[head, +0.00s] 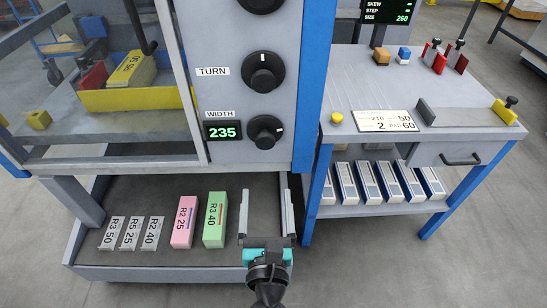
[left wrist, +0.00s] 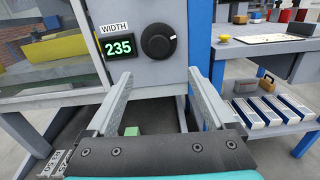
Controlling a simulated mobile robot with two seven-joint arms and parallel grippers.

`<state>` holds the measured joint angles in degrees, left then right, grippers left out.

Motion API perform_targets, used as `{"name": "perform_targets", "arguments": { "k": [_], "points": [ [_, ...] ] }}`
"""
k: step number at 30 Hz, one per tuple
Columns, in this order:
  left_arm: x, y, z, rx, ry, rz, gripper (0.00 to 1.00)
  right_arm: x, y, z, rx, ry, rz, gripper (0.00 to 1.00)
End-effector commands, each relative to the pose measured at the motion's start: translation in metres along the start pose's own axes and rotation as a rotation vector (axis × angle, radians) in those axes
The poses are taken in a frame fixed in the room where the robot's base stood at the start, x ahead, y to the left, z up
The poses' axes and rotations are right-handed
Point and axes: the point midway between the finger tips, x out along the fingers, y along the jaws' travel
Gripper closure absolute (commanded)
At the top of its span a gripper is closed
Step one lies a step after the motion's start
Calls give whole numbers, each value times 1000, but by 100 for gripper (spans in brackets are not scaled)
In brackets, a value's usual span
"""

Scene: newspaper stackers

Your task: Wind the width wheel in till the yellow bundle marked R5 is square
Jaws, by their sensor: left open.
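The width wheel (head: 265,132) is a black knob with a white mark, on the grey machine front beside the WIDTH display (head: 222,131) reading 235. The wheel (left wrist: 158,42) and display (left wrist: 119,46) also show in the left wrist view. The yellow bundle marked R5 (head: 132,70) lies behind the clear panel, in a yellow holder (head: 130,98) with a red block (head: 94,77) at its left. It looks slanted to the holder. My left gripper (head: 266,193) is open and empty below the wheel, apart from it; its fingers (left wrist: 160,75) point toward the machine. My right gripper is not in view.
A TURN knob (head: 265,72) sits above the wheel. The lower tray (head: 150,272) holds a pink bundle R2 (head: 185,221), a green bundle R3 (head: 215,219) and grey labelled pieces. At right stands a blue-legged table (head: 380,85) with a card and small blocks. A screen (head: 385,12) reads SIZE 260.

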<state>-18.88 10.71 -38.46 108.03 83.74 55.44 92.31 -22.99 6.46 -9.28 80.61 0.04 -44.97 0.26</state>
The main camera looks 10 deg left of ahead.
Motion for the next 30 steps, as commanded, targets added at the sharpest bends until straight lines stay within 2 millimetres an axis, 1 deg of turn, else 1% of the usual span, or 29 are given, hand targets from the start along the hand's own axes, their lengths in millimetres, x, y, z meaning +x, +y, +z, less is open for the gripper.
{"name": "perform_targets", "arguments": {
  "k": [2,5,14,21,24,30],
  "points": [
    [3,1,0,-34,4,8,12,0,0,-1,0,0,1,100],
    [13,1,1,-40,3,10,12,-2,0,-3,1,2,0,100],
    [67,1,1,-33,1,9,12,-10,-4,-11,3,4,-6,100],
    [110,2,0,-31,2,7,12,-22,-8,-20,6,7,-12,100],
    [125,2,0,-31,2,7,12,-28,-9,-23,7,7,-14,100],
    [145,2,0,-32,5,7,12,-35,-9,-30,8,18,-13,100]
  ]
}}
